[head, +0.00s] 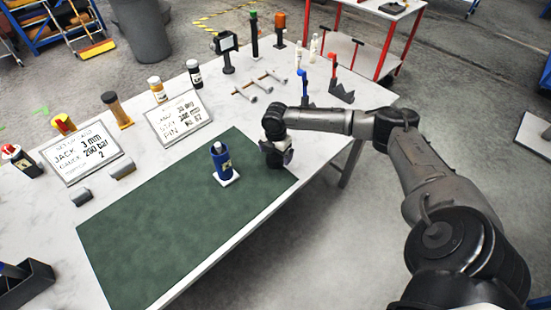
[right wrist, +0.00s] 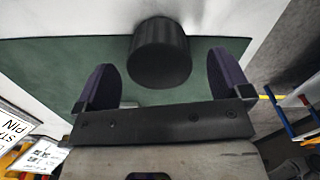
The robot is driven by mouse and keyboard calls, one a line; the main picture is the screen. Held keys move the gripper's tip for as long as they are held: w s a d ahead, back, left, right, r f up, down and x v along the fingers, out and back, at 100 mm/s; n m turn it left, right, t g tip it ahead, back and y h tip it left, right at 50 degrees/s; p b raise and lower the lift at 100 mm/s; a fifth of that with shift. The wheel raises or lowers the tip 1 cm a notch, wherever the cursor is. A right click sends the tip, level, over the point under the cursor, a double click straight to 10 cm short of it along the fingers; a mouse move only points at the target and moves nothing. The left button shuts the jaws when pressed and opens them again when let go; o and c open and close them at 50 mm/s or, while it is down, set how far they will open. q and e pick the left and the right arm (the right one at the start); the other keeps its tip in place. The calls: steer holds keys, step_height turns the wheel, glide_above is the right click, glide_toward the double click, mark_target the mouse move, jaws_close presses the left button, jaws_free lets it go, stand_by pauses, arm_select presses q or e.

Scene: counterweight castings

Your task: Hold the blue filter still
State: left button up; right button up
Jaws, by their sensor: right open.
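The blue filter (head: 222,163) stands upright on a small white pad (head: 229,180) on the green mat (head: 160,220). My left gripper is not in view.
Two white text cards (head: 82,152) (head: 180,117) stand behind the mat. Bottles (head: 156,89) and tools (head: 306,87) stand along the table's back. A black bin (head: 25,284) is at the left. The mat's left and front are clear.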

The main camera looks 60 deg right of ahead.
steer(key=shift+f, duration=0.85)
steer(key=shift+c, duration=0.3)
steer(key=c, duration=0.9)
steer(key=shift+r, duration=0.15)
steer(key=shift+c, duration=0.2)
step_height(320, 180, up, 4)
steer(key=shift+f+p, duration=0.15)
steer(key=shift+p, duration=0.25)
steer(key=s+d+r, duration=0.2)
steer(key=s+r, duration=0.1)
steer(key=s, duration=0.2)
steer(key=s+d+r+p, duration=0.1)
steer(key=s+d+r, duration=0.1)
steer(key=s+r, duration=0.2)
steer(key=shift+s+d, duration=0.25)
steer(key=shift+s, duration=0.6)
